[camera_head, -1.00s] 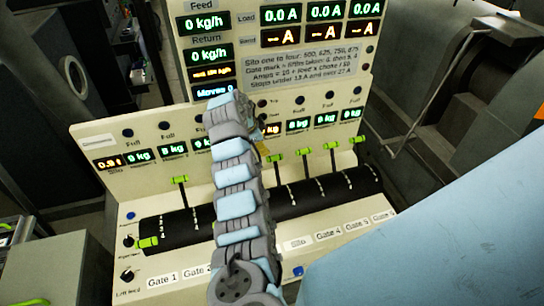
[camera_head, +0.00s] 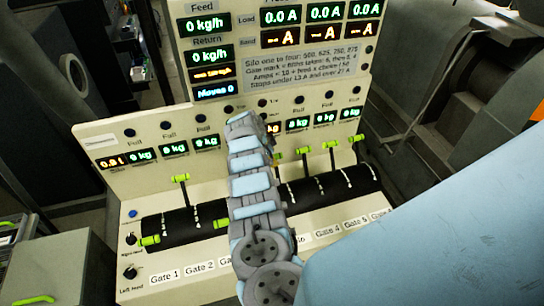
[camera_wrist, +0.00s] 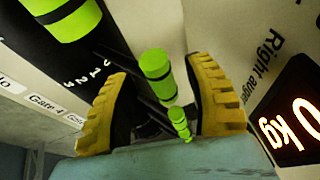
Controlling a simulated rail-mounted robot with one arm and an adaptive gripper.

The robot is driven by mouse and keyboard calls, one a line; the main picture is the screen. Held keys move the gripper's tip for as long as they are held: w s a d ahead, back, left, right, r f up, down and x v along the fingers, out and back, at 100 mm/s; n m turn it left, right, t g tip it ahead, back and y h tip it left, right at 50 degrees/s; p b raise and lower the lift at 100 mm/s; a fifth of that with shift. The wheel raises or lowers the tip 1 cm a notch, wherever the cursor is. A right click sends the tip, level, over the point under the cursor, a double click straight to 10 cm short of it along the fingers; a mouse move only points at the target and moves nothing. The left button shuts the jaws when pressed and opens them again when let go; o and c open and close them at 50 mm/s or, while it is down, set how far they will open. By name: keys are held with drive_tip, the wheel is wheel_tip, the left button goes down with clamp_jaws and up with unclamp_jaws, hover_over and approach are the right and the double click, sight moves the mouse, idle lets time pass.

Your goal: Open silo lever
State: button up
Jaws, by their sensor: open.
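The lever panel's black drum (camera_head: 345,184) carries several levers with bright green handles. The Silo label shows in part in the wrist view (camera_wrist: 8,84), left of the Gate 4 label (camera_wrist: 47,104). My gripper (camera_wrist: 165,105) is open, its yellow-padded fingers apart. A green handle (camera_wrist: 154,65) and others behind it appear between the fingers, with no clear contact. Another green handle (camera_wrist: 72,18), banded black, is nearer the camera at upper left. I cannot tell which is the silo lever. In the head view my arm hides the gripper and the middle of the panel.
The upright panel holds lit displays (camera_head: 107,162) and knobs. The 0 kg display (camera_wrist: 292,112) is close to the right finger. Lowered green handles (camera_head: 150,240) and a raised one (camera_head: 181,178) are left of my arm. A grey cabinet (camera_head: 65,255) stands front left.

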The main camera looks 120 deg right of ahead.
drive_tip(key=shift+s+f, duration=0.1)
drive_tip(key=shift+c, duration=0.3)
clamp_jaws()
drive_tip(key=shift+a+p, duration=0.15)
drive_tip(key=shift+p, duration=0.3)
